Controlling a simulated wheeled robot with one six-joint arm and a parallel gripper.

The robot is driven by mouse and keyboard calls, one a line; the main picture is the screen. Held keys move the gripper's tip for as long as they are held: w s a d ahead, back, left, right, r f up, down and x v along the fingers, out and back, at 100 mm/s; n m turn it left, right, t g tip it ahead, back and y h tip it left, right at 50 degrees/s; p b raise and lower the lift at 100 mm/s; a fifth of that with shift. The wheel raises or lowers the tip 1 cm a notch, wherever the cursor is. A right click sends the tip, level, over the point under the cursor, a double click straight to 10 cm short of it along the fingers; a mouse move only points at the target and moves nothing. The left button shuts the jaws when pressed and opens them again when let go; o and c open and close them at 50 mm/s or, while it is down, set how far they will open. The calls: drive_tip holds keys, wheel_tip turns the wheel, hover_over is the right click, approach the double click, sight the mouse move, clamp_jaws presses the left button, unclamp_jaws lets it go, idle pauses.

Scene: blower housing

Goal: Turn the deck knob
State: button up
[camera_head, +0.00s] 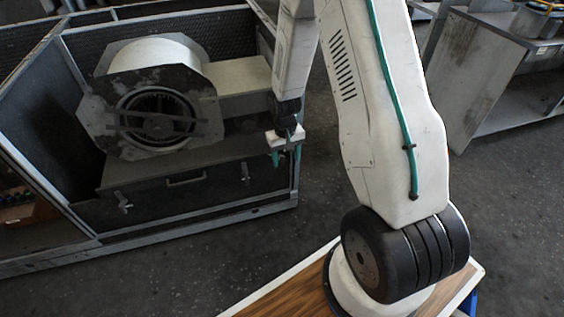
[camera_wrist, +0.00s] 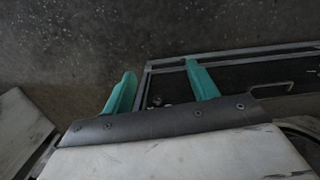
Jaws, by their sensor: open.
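Two small knobs show on the dark front panel under the blower deck in the head view: one on the right (camera_head: 245,172) and one on the left (camera_head: 123,201). I cannot tell from the frames which is the deck knob. My gripper (camera_head: 286,156) hangs just right of the right knob in that view, fingers pointing down. In the wrist view my gripper (camera_wrist: 160,69) shows two teal fingers spread apart with nothing held. A small knob (camera_wrist: 157,100) shows beyond the gap between them, partly hidden by the gripper body. I see no contact with it.
The round blower housing (camera_head: 157,110) stands on the deck behind the panel, with a light duct (camera_head: 240,77) to its right. A bar handle (camera_head: 186,180) sits between the knobs. A metal frame (camera_head: 200,222) edges the unit. Open floor (camera_head: 190,265) lies in front.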

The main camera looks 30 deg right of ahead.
drive_tip(key=w+d+f+t, duration=0.2)
drive_tip(key=f, duration=0.7)
drive_tip(key=w+d+f+t, duration=0.1)
drive_tip(key=w+d+f, duration=0.1)
drive_tip(key=f, duration=0.8)
drive_tip(key=t+h, duration=0.5)
drive_tip(key=t, duration=1)
approach(281, 159)
drive_tip(key=w, duration=0.1)
drive_tip(key=shift+m, duration=0.4)
drive_tip(key=x, duration=0.8)
drive_tip(key=shift+s+d+f, duration=0.1)
drive_tip(key=shift+d, duration=0.1)
drive_tip(key=c, duration=1)
